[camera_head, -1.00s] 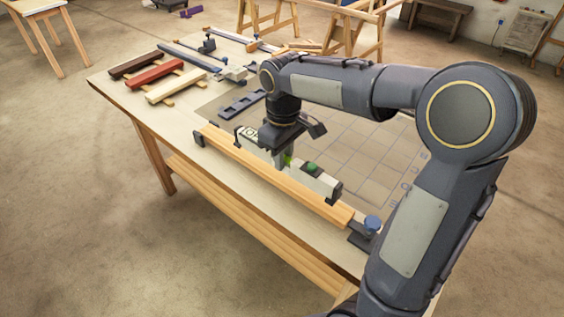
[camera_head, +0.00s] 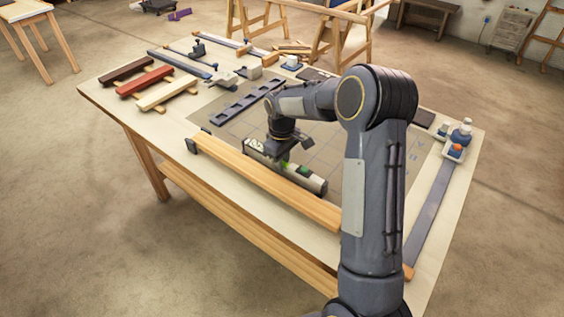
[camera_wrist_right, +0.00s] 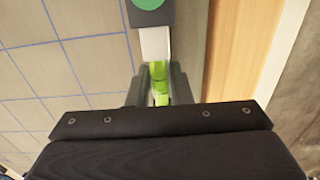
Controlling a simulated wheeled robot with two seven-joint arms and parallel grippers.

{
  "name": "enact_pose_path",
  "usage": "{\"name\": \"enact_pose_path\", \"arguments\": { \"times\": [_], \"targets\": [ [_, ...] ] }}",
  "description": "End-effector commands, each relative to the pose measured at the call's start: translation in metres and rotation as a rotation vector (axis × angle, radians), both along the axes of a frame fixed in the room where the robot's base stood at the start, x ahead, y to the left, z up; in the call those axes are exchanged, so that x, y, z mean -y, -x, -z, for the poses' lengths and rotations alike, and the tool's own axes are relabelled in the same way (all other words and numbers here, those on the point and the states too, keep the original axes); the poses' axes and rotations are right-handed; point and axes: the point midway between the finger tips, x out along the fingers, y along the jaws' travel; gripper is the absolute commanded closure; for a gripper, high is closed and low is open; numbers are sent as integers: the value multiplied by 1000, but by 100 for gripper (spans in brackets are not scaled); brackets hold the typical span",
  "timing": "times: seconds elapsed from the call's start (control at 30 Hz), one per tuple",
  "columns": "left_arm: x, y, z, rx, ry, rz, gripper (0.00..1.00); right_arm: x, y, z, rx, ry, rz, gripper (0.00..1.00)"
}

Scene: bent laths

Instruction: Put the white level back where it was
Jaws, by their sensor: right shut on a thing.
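The white level (camera_head: 311,181), with dark end caps and green parts, is in my right gripper (camera_head: 284,160), which is shut around its middle. In the head view it runs alongside the pale wooden lath (camera_head: 262,176), on the lath's far side, over the gridded mat (camera_head: 345,146). I cannot tell whether it touches the mat. In the right wrist view the level (camera_wrist_right: 155,42) shows between the right fingers (camera_wrist_right: 159,84), beside the lath (camera_wrist_right: 238,50). My arm and gripper hide part of the level. My left gripper is not in view.
A dark slotted rack (camera_head: 247,100) lies on the mat's far side. Dark, red and cream laths (camera_head: 148,79) rest at the table's left end. Clamps (camera_head: 198,47) and small blocks stand at the back. Bottles in a tray (camera_head: 456,150) stand at the right.

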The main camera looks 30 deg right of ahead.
Motion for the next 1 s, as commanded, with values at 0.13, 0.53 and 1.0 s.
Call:
{"name": "enact_pose_path", "arguments": {
  "times": [0.13,0.53,1.0],
  "targets": [
    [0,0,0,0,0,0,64,0,0,3,3,0,1,100],
    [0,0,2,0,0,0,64,0,0,6,1,1,0,63],
    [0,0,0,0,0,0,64,0,-1,-9,5,0,0,59]
  ]
}}
